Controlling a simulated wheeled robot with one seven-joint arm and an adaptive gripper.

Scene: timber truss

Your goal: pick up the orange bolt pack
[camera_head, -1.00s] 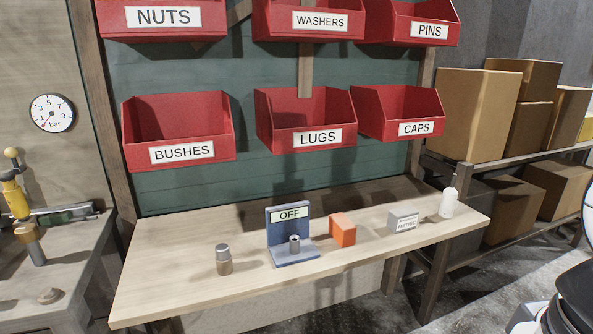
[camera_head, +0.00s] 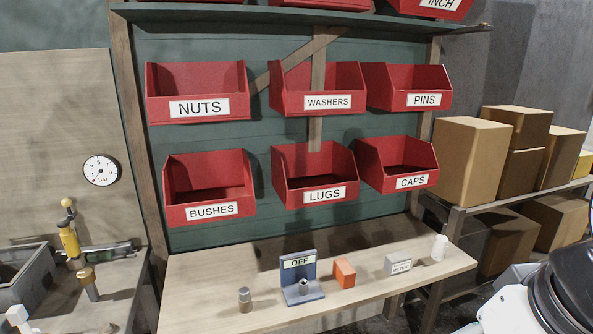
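The orange bolt pack (camera_head: 344,273) is a small orange block standing on the light wooden bench (camera_head: 210,289). It is just right of a blue stand (camera_head: 301,278) with an OFF sign, and left of a grey box (camera_head: 398,264) labelled METRIC. Nothing covers the orange pack. Parts of my arm, white and black, show at the lower right corner, well apart from the pack. My gripper's fingers are not in the picture.
A small metal-capped jar (camera_head: 245,300) and a white bottle (camera_head: 439,247) also stand on the bench. Red labelled bins, such as LUGS (camera_head: 324,193), hang above it. Cardboard boxes (camera_head: 473,160) fill shelves at right. A side table with tools is at left.

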